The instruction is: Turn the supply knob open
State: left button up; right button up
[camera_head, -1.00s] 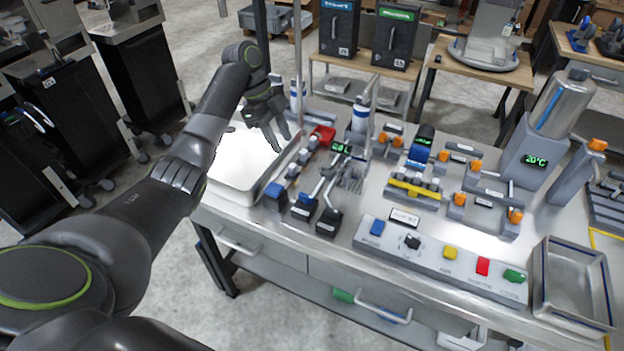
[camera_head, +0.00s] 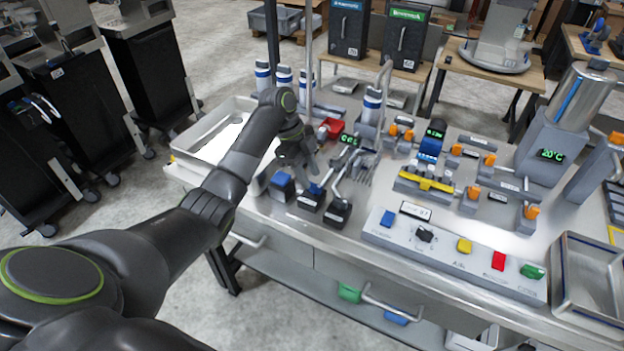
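My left gripper (camera_head: 304,172) comes in from the left and hangs over the left end of the bench, fingers pointing down. Its fingers blend with the fittings behind, so I cannot tell their opening or any contact. A black knob (camera_head: 425,234) sits on the sloped grey panel (camera_head: 452,262), between a blue and a yellow button. No label reads "supply" clearly, so I cannot tell which is the supply knob. My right gripper is out of view.
Blue-banded cylinders (camera_head: 284,78) stand behind the gripper, with a red block (camera_head: 331,127) nearby. Orange-handled valves (camera_head: 473,192) fill the bench's middle. An empty metal tray (camera_head: 563,285) is at right.

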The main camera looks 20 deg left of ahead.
aim_at(314, 185)
pick_arm(q)
jog(key=shift+x, duration=1.5)
jog(key=shift+c, duration=0.2)
grip_shut()
